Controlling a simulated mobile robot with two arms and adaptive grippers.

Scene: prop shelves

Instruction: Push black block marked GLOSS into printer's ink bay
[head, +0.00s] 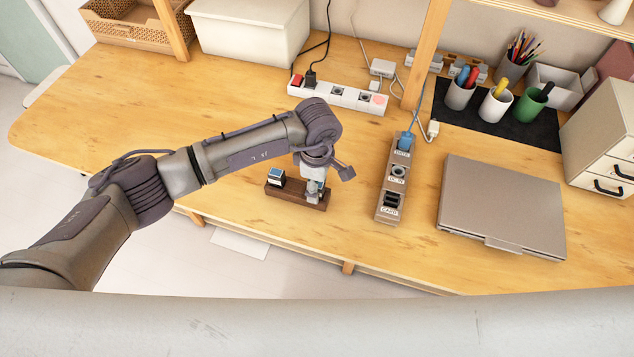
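A dark wooden holder (284,192) lies on the desk near its front edge. A small black block (276,181) with a pale blue and white top stands at its left end. I cannot read GLOSS on it. My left gripper (315,194) points down over the holder's right end, to the right of that block. Something small and bluish shows at its fingertips. Whether the fingers are open or closed on it is too small to tell. My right gripper is out of view. I see nothing that I can identify as a printer or its ink bay.
Right of the holder stands a grey socket unit (383,213) with labelled slots and a blue plug (405,142). A closed laptop (503,205) lies further right. A white power strip (335,95) and pen cups (495,105) stand behind. The desk's left part is clear.

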